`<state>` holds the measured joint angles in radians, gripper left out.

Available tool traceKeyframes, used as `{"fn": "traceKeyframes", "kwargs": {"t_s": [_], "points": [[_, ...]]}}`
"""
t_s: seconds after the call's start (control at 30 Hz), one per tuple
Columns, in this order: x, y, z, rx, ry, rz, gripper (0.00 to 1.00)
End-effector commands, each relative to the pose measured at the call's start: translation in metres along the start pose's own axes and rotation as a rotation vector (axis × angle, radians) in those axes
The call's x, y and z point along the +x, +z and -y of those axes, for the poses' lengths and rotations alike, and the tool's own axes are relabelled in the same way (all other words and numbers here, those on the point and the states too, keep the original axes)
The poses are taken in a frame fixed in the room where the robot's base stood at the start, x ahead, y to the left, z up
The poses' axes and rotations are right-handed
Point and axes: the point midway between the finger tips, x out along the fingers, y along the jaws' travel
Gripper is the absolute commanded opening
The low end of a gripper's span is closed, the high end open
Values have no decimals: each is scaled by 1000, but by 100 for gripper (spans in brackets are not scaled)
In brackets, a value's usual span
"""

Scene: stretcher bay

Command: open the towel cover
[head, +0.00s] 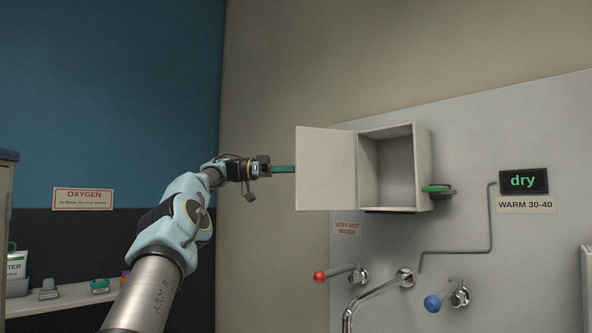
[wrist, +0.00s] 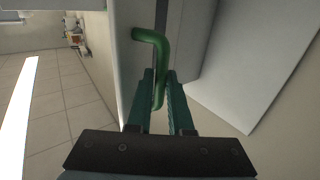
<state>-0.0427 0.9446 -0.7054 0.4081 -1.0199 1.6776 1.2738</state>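The towel cover (head: 325,168) is a pale door standing wide open to the left of its white box (head: 422,165). The inside of the box shows and looks empty. My gripper (head: 284,169) is at the cover's free left edge, its teal fingertips partly hidden behind the door in the head view. In the wrist view, a green bent handle (wrist: 152,38) runs down between the two teal fingers (wrist: 160,90), which look closed around it. The handle is hidden in the head view.
A green and dark fitting (head: 437,189) sticks out on the box's right side. Below are a red-knobbed tap (head: 320,276), a blue-knobbed tap (head: 433,303) and a curved spout (head: 375,292). A "dry" display (head: 523,181) is at right. A shelf (head: 65,300) with small items stands at left.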

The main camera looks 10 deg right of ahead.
Motion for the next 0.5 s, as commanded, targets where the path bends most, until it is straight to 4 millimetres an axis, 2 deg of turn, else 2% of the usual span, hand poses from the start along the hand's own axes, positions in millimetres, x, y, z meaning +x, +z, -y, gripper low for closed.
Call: {"fn": "traceKeyframes", "kwargs": {"t_s": [0.03,0.23,0.5], "points": [[4,2,0,-4,6,1,24],[1,1,0,-2,2,-1,46],[-1,0,0,0,0,-2,47]]}}
